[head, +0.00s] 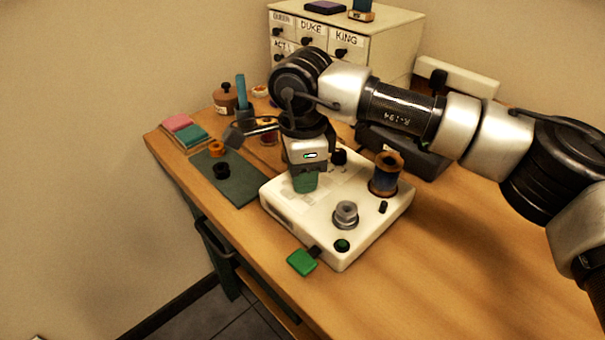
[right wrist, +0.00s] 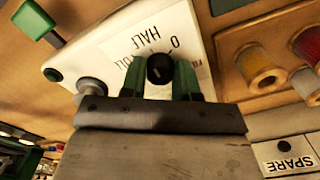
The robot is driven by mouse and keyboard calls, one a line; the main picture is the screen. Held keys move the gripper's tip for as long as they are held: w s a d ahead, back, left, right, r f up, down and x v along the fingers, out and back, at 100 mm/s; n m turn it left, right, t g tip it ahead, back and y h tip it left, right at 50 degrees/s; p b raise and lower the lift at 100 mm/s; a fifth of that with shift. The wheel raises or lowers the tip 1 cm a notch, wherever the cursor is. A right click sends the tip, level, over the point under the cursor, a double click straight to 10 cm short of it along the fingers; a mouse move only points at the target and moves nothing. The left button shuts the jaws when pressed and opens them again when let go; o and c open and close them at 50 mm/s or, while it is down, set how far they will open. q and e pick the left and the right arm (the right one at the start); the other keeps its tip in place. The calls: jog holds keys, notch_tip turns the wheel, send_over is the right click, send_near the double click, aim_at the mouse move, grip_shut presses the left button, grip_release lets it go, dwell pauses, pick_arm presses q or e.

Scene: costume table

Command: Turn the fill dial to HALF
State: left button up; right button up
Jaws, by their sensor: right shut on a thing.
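The fill dial (right wrist: 160,69) is a small black round knob on the white machine (right wrist: 205,35), with the printed words 0, HALF and FULL upside down beside it in the right wrist view. My right gripper (right wrist: 158,83) has its green fingers on either side of the dial and is shut on it. I cannot tell surely which word the dial points at. In the head view the white machine (head: 318,212) stands on the table, and my right gripper (head: 303,183) points down onto its top and hides the dial. My left gripper is not in view.
On the machine are a thread spool (head: 386,172), a grey round knob (head: 346,213) and a green button (head: 342,245). A green pedal-like tab (head: 302,262) sticks out in front. A dark green mat (head: 227,178) lies left. A drawer cabinet (head: 388,50) stands behind. The table's right front is clear.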

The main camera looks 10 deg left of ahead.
dwell(0.5)
jog(key=o, duration=0.9)
jog(key=shift+r, duration=0.1)
notch_tip(320, 180, up, 11)
jog(key=shift+f, duration=0.15)
